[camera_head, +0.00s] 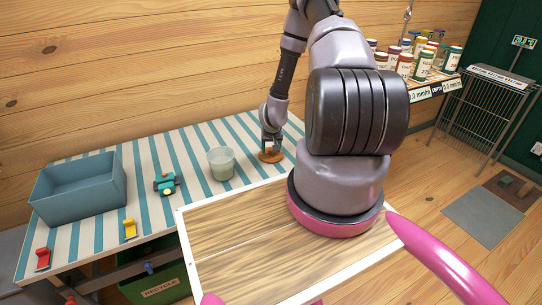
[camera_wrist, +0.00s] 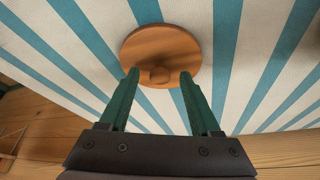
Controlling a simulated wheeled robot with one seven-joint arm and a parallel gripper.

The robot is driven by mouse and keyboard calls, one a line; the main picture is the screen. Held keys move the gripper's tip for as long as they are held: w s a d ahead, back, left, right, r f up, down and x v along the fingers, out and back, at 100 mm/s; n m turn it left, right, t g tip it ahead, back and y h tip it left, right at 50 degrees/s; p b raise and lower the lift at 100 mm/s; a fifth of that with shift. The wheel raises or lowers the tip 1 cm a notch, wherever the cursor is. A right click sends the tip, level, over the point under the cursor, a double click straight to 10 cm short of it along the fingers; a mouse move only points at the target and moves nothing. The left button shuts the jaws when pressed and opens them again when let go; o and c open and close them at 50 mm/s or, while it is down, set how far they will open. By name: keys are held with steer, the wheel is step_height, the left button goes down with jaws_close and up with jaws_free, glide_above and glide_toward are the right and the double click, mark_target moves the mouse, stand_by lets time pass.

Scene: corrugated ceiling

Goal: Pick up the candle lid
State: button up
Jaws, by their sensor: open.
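The candle lid (camera_wrist: 160,48) is a round wooden disc with a small knob, lying on the striped table (camera_wrist: 265,75). In the head view the lid (camera_head: 271,157) is right of a greenish glass candle jar (camera_head: 221,163), partly hidden by my gripper. My gripper (camera_wrist: 160,72) is open, with one finger on each side of the knob in the wrist view. In the head view my gripper (camera_head: 271,145) is just above the lid. I cannot tell whether the fingers touch the lid.
A blue-grey bin (camera_head: 80,188) stands at the table's left. A teal toy (camera_head: 166,184), a yellow item (camera_head: 130,229) and a red item (camera_head: 43,258) lie nearby. A green recycle box (camera_head: 158,283) is below. A wooden wall (camera_head: 130,70) stands behind the table.

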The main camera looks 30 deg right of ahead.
jaws_close()
steer(key=shift+r, duration=0.15)
